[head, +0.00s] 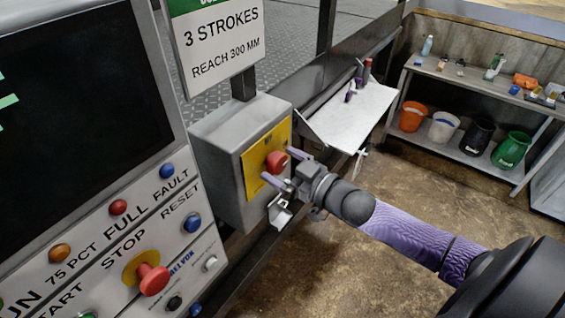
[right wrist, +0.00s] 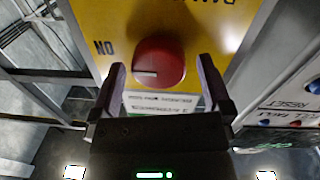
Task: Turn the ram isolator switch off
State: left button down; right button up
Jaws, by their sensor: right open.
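The ram isolator switch is a red rotary knob (head: 277,162) on a yellow plate (head: 256,156) on the front of a grey box (head: 222,150). The knob also shows in the right wrist view (right wrist: 160,62); its white mark lies on the left side, the side of the "ON" lettering (right wrist: 104,47). My right gripper (head: 286,167) is open in front of the knob, its two purple fingers apart on either side of it. In the right wrist view the fingers reach toward the knob's lower part; I cannot tell whether they touch it. My left gripper is not in view.
A control panel with a red stop button (head: 153,279) and a dark screen (head: 75,90) stands at the left. A sign (head: 217,45) rises above the box. A pale shelf (head: 345,115) holds small items behind my right arm. A rack with buckets (head: 443,127) stands at the back right.

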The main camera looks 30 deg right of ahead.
jog(key=shift+w+a, duration=0.1)
jog(key=shift+w, duration=0.1)
jog(key=c, duration=1.2)
jog(key=shift+n, duration=0.4)
jog(key=n, duration=0.7)
jog(key=shift+f+n, duration=0.15)
jog(key=shift+n, duration=0.25)
jog(key=n+b, duration=0.1)
jog(key=n, duration=0.3)
jog(key=shift+n+y+b, duration=0.35)
jog(key=shift+n+y, duration=0.05)
jog(key=n+b, duration=0.1)
jog(key=n, duration=0.4)
jog(key=shift+f, duration=0.1)
jog(key=shift+n+y+b, duration=0.3)
jog(key=shift+b, duration=0.05)
